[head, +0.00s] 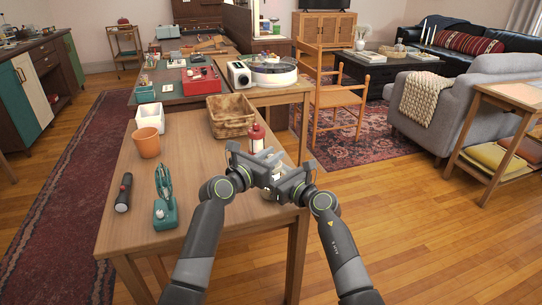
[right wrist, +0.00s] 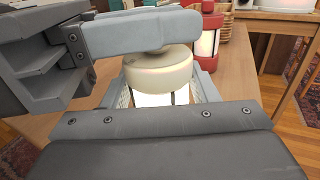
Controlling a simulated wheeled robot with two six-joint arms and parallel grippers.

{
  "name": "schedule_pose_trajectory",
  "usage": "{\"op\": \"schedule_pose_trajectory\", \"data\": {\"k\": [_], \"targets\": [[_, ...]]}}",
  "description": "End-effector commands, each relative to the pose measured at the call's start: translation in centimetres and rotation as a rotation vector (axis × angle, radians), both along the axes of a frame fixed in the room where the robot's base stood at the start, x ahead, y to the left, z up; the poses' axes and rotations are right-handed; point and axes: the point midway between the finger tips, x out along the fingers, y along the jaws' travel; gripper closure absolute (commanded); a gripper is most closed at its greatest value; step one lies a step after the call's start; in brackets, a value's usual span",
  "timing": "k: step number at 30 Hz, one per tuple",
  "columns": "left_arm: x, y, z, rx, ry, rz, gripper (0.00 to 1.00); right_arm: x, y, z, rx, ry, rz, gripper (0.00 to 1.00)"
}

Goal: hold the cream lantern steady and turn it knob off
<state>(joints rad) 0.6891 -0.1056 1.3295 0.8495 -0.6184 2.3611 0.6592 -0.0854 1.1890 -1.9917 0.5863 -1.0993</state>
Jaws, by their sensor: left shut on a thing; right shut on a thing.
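The cream lantern stands upright near the table's right edge, mostly hidden by my grippers in the head view. In the right wrist view its round cream cap (right wrist: 158,76) and bright, lit-looking body (right wrist: 163,99) show. My right gripper (head: 279,181) is shut around the lantern's body, one finger on each side. My left gripper (head: 264,160) reaches over the top from the left; in the right wrist view its grey fingers (right wrist: 145,32) are shut on the knob above the cap. The knob itself is hidden between them.
A red lantern (head: 256,139) stands close behind. A wicker basket (head: 231,123), an orange pot (head: 147,143), a white bin (head: 150,116), a dark flashlight (head: 124,193) and a teal tool (head: 165,213) are on the table (head: 199,165). The table's middle is clear.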

Motion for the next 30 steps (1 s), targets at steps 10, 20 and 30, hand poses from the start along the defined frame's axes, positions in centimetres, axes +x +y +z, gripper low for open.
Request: {"op": "schedule_pose_trajectory", "data": {"k": [10,20,30], "targets": [[-0.04,-0.02,-0.24,0.0,0.004,0.144,1.0,-0.05,0.09,0.05,0.0,-0.001,0.003,0.78],[-0.02,0.12,-0.21,0.0,0.001,0.18,1.0,-0.04,0.09,0.07,0.002,-0.001,0.003,0.78],[-0.02,0.1,-0.13,-0.001,0.0,0.178,0.59,-0.03,0.08,0.06,0.002,-0.001,0.002,0.78]]}}
